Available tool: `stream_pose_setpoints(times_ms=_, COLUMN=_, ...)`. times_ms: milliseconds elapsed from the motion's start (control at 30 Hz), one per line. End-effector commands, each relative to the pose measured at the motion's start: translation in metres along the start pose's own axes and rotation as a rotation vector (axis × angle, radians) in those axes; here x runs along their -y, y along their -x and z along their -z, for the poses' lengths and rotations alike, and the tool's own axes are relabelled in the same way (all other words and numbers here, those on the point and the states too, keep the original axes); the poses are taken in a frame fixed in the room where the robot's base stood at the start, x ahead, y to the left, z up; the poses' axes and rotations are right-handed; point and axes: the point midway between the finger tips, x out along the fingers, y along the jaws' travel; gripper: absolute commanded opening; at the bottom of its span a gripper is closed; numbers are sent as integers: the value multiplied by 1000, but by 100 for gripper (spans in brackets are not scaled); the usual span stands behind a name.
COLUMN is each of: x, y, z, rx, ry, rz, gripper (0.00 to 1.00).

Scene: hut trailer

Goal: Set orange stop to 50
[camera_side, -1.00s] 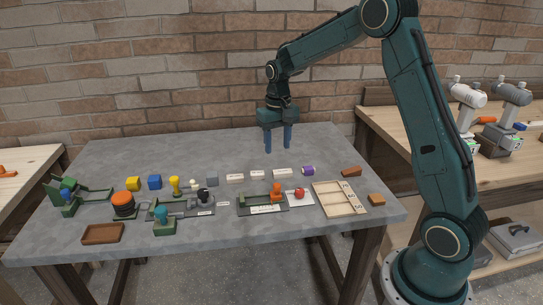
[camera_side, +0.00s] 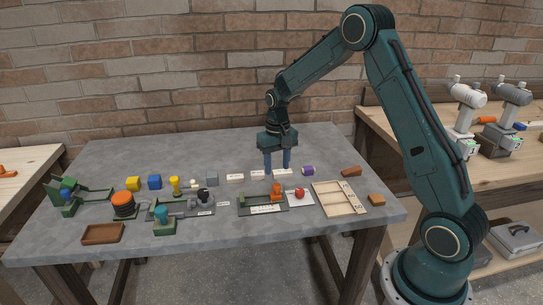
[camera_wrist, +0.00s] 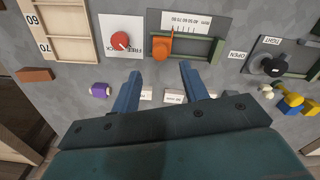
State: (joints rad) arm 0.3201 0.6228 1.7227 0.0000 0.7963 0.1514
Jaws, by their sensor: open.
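The orange stop (camera_side: 277,193) stands on a dark green slide fixture (camera_side: 252,200) with a printed scale plate (camera_side: 265,209) along its near edge. In the wrist view the orange stop (camera_wrist: 163,44) is at the left end of the green rail (camera_wrist: 200,46), and the scale (camera_wrist: 186,22) shows several numbers too small to read surely. My gripper (camera_side: 277,168) is open and empty, with blue fingers pointing down behind the fixture, apart from the stop. In the wrist view the open fingers (camera_wrist: 158,85) are just below the stop in the picture.
A red knob (camera_side: 299,193) on a white plate stands right of the stop. A wooden tray (camera_side: 340,199) with number labels is farther right. White label blocks (camera_side: 236,178) and a purple piece (camera_side: 307,170) lie near my fingers. A grey-and-black knob fixture (camera_side: 203,198) is to the left.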

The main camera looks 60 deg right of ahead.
Motion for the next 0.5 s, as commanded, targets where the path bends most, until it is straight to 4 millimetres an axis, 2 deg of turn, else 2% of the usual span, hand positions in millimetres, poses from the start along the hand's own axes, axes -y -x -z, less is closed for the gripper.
stream_pose_setpoints(times_ms=100, x=0, y=-20, z=-1, rx=4, ry=0, rz=-1, gripper=44)
stream_pose_setpoints(times_ms=300, x=0, y=-48, z=-1, rx=3, ry=0, rz=0, gripper=44)
stream_pose_setpoints(times_ms=500, x=0, y=-64, z=0, rx=1, ry=0, rz=0, gripper=44)
